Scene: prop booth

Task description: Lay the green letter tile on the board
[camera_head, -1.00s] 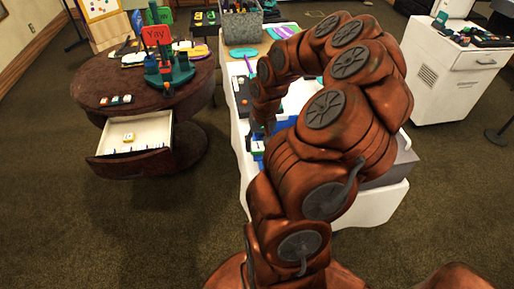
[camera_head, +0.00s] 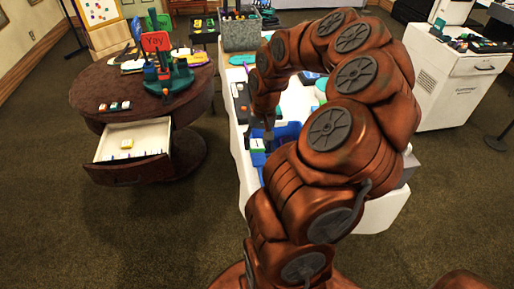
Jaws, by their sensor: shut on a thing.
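My gripper (camera_head: 268,134) points down over the white table, small and partly hidden by my arm. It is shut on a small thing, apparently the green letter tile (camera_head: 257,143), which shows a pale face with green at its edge. The tile is just left of and below the fingertips; the contact itself is too small to make out. A blue piece (camera_head: 258,159) is just below the tile. A blue flat thing (camera_head: 287,131) lies right of the gripper; I cannot tell whether it is the board. My arm covers much of the tabletop.
A round brown table (camera_head: 190,105) stands at left with several tiles, a red "Yay" sign (camera_head: 155,41) and an open drawer (camera_head: 138,134) holding a yellow tile. A white cabinet (camera_head: 450,90) is at right.

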